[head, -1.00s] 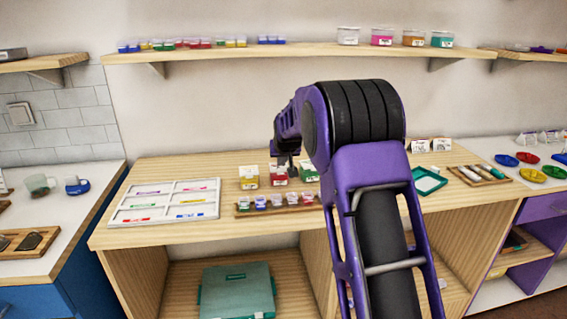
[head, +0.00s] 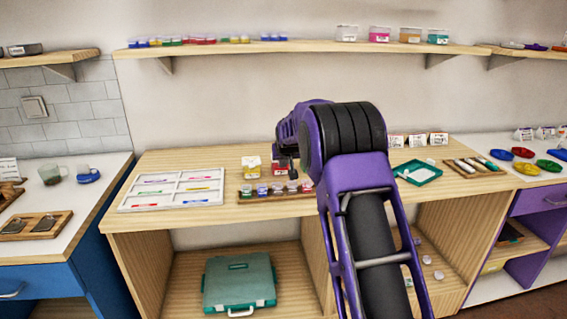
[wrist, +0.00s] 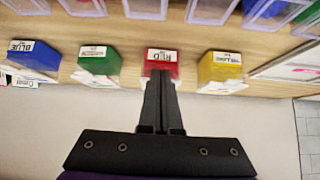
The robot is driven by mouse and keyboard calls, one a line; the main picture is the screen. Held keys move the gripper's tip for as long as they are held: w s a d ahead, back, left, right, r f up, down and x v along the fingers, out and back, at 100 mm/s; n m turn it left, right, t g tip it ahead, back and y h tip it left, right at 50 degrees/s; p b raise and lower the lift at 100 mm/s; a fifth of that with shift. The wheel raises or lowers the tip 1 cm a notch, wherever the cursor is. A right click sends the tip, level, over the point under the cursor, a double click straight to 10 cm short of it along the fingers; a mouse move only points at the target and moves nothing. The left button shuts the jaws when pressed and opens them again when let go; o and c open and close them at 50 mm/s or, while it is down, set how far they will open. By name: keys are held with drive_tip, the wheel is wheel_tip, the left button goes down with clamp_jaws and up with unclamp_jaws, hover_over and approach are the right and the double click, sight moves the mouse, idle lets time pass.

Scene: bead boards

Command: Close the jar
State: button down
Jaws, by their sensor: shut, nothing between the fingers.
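Labelled jars stand in a row at the back of the wooden desk. The wrist view shows a blue one (wrist: 33,58), a green one (wrist: 98,62), a red one (wrist: 162,64) and a yellow one (wrist: 221,70). The yellow jar (head: 251,164) also shows in the head view. Smaller clear jars (head: 277,188) stand in a wooden rack in front of them. My gripper (wrist: 160,78) is shut and empty, its tips overlapping the red jar's edge in the wrist view; I cannot tell if they touch. I cannot tell which jar is open, and no loose lid is clear.
A white sorting tray (head: 126,203) lies left on the desk and a teal tray (head: 430,178) lies right. A shelf (head: 290,48) with small containers runs above. A teal case (head: 240,283) sits below the desktop. Some bare desktop lies in front of the rack.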

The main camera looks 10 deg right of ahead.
drive_tip(key=shift+f, duration=1)
drive_tip(key=shift+r, duration=0.25)
drive_tip(key=shift+w+r, duration=0.1)
drive_tip(key=shift+w, duration=0.05)
